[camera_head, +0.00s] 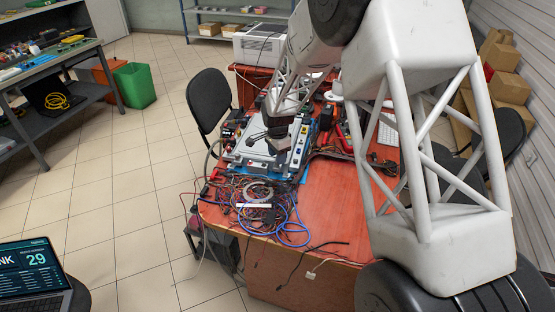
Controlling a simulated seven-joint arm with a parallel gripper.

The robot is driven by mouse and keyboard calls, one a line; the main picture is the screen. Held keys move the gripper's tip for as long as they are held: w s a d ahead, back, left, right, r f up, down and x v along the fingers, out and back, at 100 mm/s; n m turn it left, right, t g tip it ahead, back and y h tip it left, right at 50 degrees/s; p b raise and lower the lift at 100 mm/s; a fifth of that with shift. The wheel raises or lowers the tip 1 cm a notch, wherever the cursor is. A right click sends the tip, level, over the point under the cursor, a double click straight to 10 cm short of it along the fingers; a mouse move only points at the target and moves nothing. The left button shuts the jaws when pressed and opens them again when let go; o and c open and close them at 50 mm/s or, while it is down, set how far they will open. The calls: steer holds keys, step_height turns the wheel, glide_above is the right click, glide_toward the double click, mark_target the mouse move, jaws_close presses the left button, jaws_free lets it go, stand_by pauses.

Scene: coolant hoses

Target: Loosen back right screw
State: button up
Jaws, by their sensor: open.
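My gripper (279,138) hangs over a grey-white device (248,154) on the red table. The fingers are small and dark in this view, and they are open. The device is a flat plate with dark fittings and hoses around it, lying on a blue base. The gripper and arm cover part of its right and back side. The back right screw cannot be made out at this size. I cannot tell whether the gripper touches the device.
A tangle of blue, red and dark cables (268,208) lies in front of the device on the red table (335,215). A black chair (210,103) stands at left. The table's front right is mostly clear.

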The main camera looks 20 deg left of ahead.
steer(key=shift+f, duration=1.1)
jaws_close()
